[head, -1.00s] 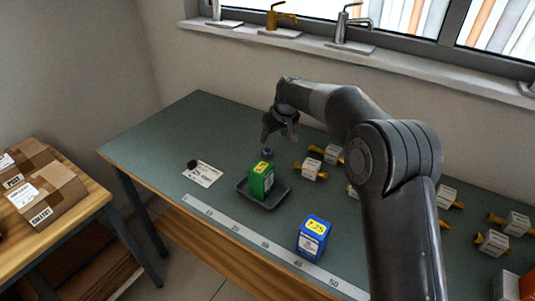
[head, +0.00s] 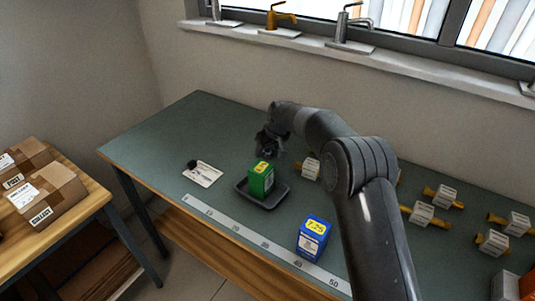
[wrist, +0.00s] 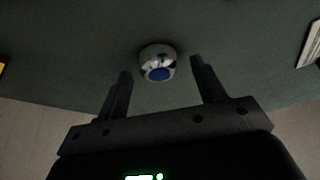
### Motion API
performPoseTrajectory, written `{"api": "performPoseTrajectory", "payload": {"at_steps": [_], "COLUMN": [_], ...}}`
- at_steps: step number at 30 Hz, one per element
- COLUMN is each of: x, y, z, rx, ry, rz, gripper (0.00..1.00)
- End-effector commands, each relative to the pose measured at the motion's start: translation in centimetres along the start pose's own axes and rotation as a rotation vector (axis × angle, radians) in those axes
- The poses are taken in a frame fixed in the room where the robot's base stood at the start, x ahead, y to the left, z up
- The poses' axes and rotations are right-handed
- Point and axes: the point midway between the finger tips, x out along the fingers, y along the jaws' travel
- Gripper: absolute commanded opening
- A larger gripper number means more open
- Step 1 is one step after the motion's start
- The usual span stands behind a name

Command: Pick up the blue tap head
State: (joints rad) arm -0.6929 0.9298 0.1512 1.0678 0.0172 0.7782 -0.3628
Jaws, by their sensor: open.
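The blue tap head (wrist: 158,64) shows in the wrist view as a small chrome knob with a blue disc on its end, standing on the dark green bench top. My gripper (wrist: 160,72) is open. Its two fingers reach toward the tap head, one on each side in the picture, with visible gaps to both; I cannot tell the depth left between them. In the head view my gripper (head: 268,148) is low over the bench behind the green box, and the tap head is hidden there.
A green box (head: 261,180) stands in a dark tray (head: 270,202) just in front of my gripper. A blue box (head: 312,238) stands nearer the front edge, by a ruler strip (head: 240,236). Several brass fittings with white labels (head: 446,196) lie to the right. A card (head: 202,174) lies left.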

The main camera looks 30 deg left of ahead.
Motion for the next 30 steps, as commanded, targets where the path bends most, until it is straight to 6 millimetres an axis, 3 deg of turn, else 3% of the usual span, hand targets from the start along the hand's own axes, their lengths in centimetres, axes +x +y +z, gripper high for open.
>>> {"api": "performPoseTrajectory", "payload": {"at_steps": [2,19,30], "x": [-0.01,-0.03,-0.61], "y": [0.01,0.01,0.02], "z": [0.01,0.03,-0.24], "rx": [0.0,0.0,0.0], "ry": [0.0,-0.001,0.0], "rz": [0.0,0.0,0.0], "gripper": [0.62,0.15,0.14]}}
